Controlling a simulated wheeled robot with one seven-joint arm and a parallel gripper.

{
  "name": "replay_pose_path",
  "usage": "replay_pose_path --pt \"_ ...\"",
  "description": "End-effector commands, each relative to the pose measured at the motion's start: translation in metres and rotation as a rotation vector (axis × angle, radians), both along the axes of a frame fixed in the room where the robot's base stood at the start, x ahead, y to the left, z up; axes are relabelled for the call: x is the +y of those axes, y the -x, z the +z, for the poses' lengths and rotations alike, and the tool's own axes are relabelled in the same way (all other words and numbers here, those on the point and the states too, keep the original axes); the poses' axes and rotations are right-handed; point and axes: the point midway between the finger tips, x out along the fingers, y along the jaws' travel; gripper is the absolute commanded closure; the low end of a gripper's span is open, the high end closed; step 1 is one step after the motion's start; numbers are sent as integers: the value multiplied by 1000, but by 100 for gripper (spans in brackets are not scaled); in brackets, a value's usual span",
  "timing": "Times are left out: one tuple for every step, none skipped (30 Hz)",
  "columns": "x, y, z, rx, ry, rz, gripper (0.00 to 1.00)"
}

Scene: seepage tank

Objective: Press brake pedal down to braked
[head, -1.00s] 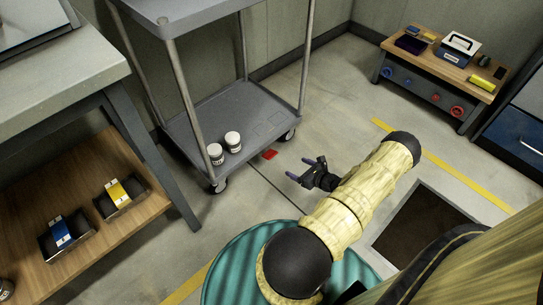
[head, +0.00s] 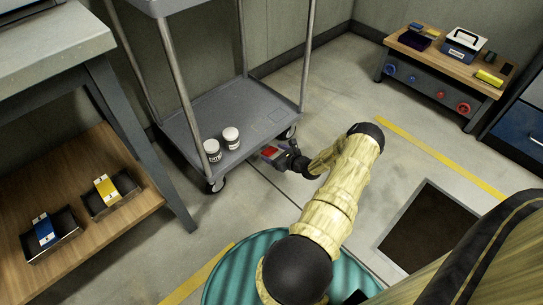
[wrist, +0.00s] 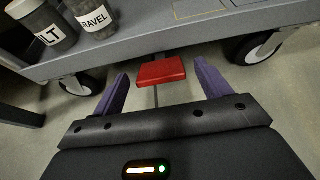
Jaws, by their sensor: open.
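The red brake pedal (head: 270,152) sticks out from the near edge of the grey cart's (head: 207,112) lower shelf, low over the floor. In the wrist view the pedal (wrist: 161,72) is a flat red plate on a thin dark stem, lying between and just beyond my fingertips. My gripper (head: 276,153) is open and empty, with its two purple fingers spread on either side of the pedal; it also shows in the wrist view (wrist: 160,82). I cannot tell whether a finger touches the pedal.
Two white-lidded jars (head: 222,144) stand on the cart's lower shelf, labelled in the wrist view. Cart wheels (wrist: 256,47) flank the pedal. A teal round surface (head: 240,260) and a dark floor opening (head: 425,226) are nearer me. A workbench (head: 95,190) stands at left.

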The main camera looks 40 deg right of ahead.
Motion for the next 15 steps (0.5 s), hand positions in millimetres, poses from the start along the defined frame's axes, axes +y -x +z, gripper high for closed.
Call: replay_pose_path --pt "1 -7 -7 -1 1 2 24" --pt "1 -10 -8 -1 1 2 24" --pt "1 -14 -9 0 1 2 24" --pt "1 -16 -9 0 1 2 24" --pt "1 -17 -9 0 1 1 24" --pt "1 -19 -9 0 1 0 24" --pt "1 -20 -9 0 0 0 24" --pt "1 -20 -9 0 0 0 24" --pt "1 -20 -8 0 -1 0 24" --pt "1 -20 -8 0 -1 0 24" --pt "1 -20 -8 0 -1 0 24" --pt "1 -20 -8 0 -1 0 24" --pt "1 -20 -8 0 -1 0 24" --pt "1 -20 -8 0 0 0 24" --pt "1 -20 -8 0 0 0 28"
